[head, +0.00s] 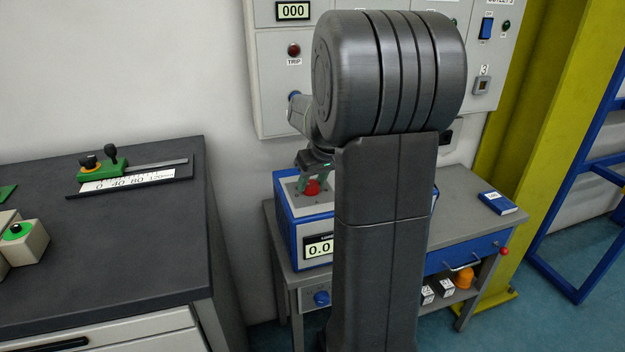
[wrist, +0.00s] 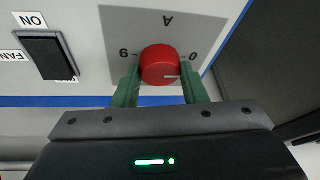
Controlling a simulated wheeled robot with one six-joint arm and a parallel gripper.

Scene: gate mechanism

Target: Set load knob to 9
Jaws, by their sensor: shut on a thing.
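The red load knob (wrist: 160,65) is on the grey top plate (wrist: 122,30) of the blue and white box. A short white line on the knob points right, toward the 0 mark (wrist: 193,56). The opposite mark (wrist: 124,54), at left, looks like a 9, though the lettering is upside down in the wrist view. My gripper (wrist: 160,88) has its green fingers on both sides of the knob and is shut on it. The head view also shows the red knob (head: 312,187) under my gripper (head: 316,178). The box's display (head: 319,247) reads 0.0; its last part is hidden.
A black FAN switch (wrist: 45,55) is beside the knob plate. The box stands on a grey bench (head: 470,215) with a blue book (head: 498,203). My arm hides part of the box. A dark counter (head: 120,240) is at left, a wall panel (head: 270,85) behind.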

